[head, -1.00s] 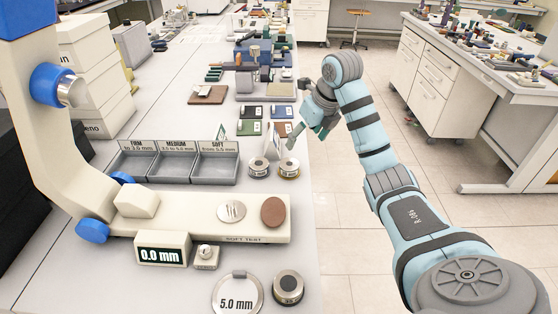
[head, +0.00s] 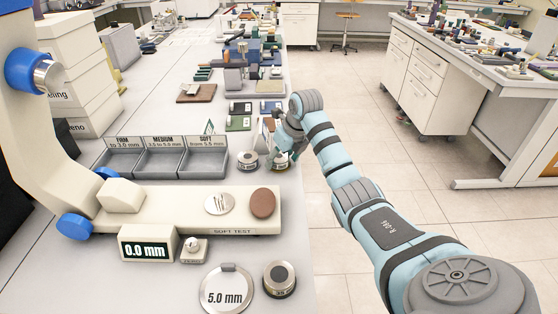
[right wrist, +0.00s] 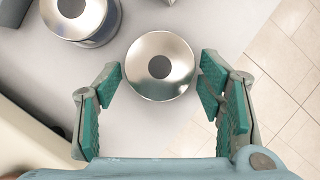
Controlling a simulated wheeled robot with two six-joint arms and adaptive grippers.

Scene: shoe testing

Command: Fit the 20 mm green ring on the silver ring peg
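My right gripper (head: 283,154) is over the right one of two round metal pieces at the bench's right edge. In the right wrist view the gripper (right wrist: 160,84) is open, its teal pads on either side of a shiny silver round piece (right wrist: 160,45) with a dark centre hole. I cannot tell whether the pads touch it. The second round piece (head: 247,160) stands to its left, and it also shows in the right wrist view (right wrist: 97,22). I cannot make out a green ring or a silver ring peg for certain. My left gripper is not in view.
A grey three-part tray (head: 205,165) marked FIRM, MEDIUM and SOFT stands to the left. The cream tester (head: 165,212) is nearer me, with a 5.0 mm disc (head: 226,292) and another round metal piece (head: 279,279) in front. Floor lies beyond the bench's right edge.

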